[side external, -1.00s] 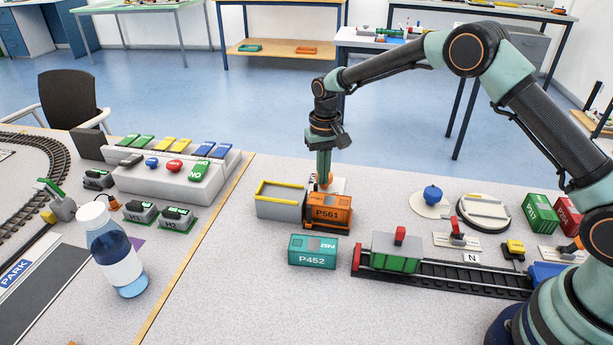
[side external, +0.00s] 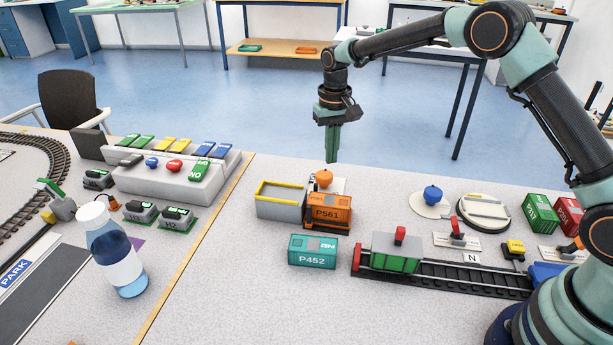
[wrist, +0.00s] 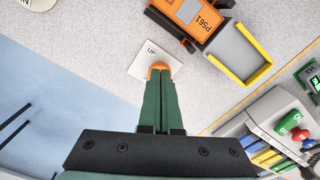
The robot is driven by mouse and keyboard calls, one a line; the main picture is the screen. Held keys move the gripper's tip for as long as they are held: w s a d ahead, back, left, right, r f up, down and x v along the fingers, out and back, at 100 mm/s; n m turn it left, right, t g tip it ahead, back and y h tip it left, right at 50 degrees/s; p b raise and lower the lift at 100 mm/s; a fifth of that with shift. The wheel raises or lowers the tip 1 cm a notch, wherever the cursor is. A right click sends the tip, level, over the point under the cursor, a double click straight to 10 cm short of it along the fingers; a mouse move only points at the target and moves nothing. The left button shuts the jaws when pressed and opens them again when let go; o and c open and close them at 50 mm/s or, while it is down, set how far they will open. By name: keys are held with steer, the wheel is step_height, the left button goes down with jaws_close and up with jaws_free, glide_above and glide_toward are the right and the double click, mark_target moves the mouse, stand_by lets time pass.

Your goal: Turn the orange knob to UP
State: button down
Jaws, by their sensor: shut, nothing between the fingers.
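The orange knob (side external: 324,178) stands on a white plate (side external: 340,184), just behind an orange container marked P561 (side external: 329,212), which hides part of the plate. In the wrist view the knob (wrist: 159,67) shows just past my fingertips, partly covered by them. A small dark label is on the plate (wrist: 147,58) beside it; I cannot read it surely, nor tell where the knob points. My gripper (side external: 332,160) is shut and empty, pointing down above the knob with a gap between them.
A grey bin with a yellow rim (side external: 281,184) stands left of the knob. The air around my gripper is clear.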

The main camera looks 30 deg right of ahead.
mark_target(323, 176)
steer(key=shift+s+d+f, duration=0.1)
steer(key=shift+d+f, duration=0.1)
steer(key=shift+f, duration=0.9)
steer(key=shift+d+f, duration=0.2)
steer(key=shift+f, duration=0.95)
steer(key=shift+s+d+f, duration=0.1)
steer(key=shift+d+f, duration=0.1)
steer(key=shift+f, duration=0.9)
steer(key=shift+w, duration=0.4)
steer(key=shift+w+a, duration=0.1)
steer(key=shift+a, duration=0.85)
steer(key=shift+w+a+r, duration=0.1)
steer(key=shift+w+a, duration=0.25)
steer(key=shift+s+a, duration=0.1)
steer(key=shift+s+a, duration=0.15)
steer(key=shift+s, duration=0.1)
step_height(323, 176, up, 6)
